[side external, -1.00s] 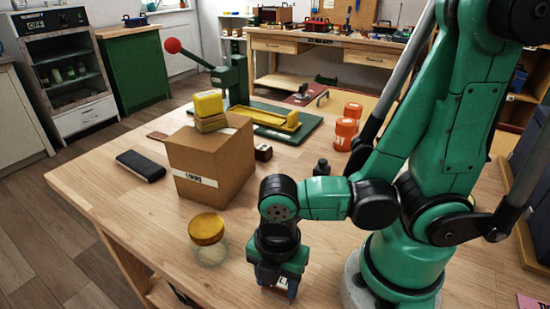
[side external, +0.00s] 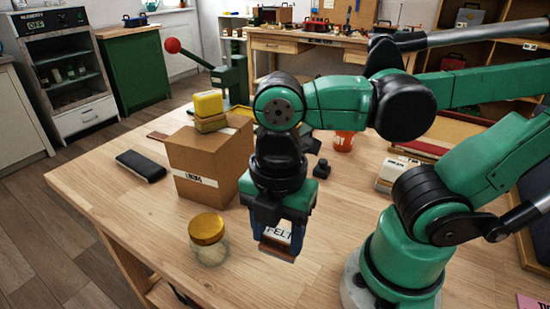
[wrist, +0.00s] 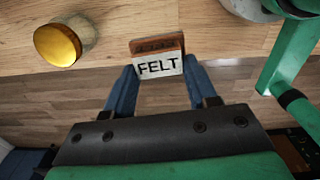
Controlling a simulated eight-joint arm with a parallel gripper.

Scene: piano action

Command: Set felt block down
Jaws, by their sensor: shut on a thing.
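The felt block (side external: 277,238) is a small brown block with a white label reading FELT. My gripper (side external: 281,244) is shut on it, with a dark blue finger on each side. The block hangs upright and looks raised above the wooden table, right of the glass jar. In the wrist view the felt block (wrist: 159,64) sits between the fingertips of my gripper (wrist: 159,72), label towards the camera. The gripper hides part of its sides.
A jar with a gold lid (side external: 207,229) stands left of the gripper. A cardboard box (side external: 205,165) with yellow blocks (side external: 209,106) on top is behind it. A small black bottle (side external: 321,169) and an orange container (side external: 343,141) stand farther back. The front table is clear.

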